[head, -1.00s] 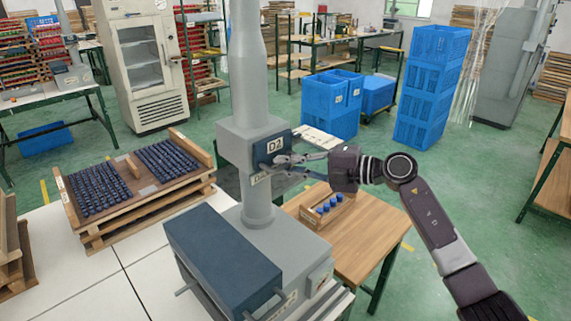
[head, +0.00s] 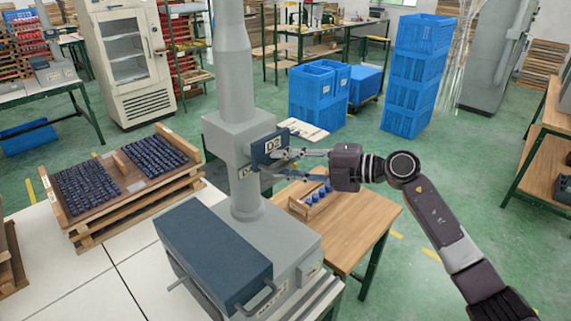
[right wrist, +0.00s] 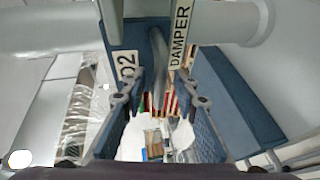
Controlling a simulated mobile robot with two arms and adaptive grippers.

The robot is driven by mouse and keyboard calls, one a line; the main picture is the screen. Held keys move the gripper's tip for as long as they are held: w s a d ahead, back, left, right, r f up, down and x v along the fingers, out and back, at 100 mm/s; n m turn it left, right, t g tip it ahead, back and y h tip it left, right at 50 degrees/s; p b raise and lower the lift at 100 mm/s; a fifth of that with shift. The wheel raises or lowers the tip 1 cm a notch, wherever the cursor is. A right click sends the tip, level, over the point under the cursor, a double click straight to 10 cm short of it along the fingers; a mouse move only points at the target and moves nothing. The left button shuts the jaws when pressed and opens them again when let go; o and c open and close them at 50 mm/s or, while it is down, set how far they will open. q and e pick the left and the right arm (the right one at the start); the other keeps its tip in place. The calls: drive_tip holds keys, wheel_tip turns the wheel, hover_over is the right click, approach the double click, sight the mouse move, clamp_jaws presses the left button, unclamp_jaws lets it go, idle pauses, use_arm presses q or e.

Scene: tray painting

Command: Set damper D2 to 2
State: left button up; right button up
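Damper D2 is a dark blue plate (head: 262,150) on the grey duct box, with a white "D2" label (head: 271,145). In the right wrist view, its blue housing (right wrist: 128,35) carries D2 and DAMPER labels. A grey lever (right wrist: 158,60) shows there, extending toward the space between my fingers. My right gripper (head: 279,162) is beside the plate, with its fingers pointing at it. The fingers (right wrist: 160,100) are spread with a gap between them; contact with the lever cannot be told. The position marks are not readable. My left gripper is not in view.
The grey duct column (head: 237,70) rises from a machine with a blue cover (head: 215,250). A wooden table (head: 365,215) beside it holds a small rack of blue pieces (head: 312,200). A wooden tray of dark parts (head: 125,180) is at left. Blue crates (head: 412,75) stand behind.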

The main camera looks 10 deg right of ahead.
drive_tip(key=v, duration=1.2)
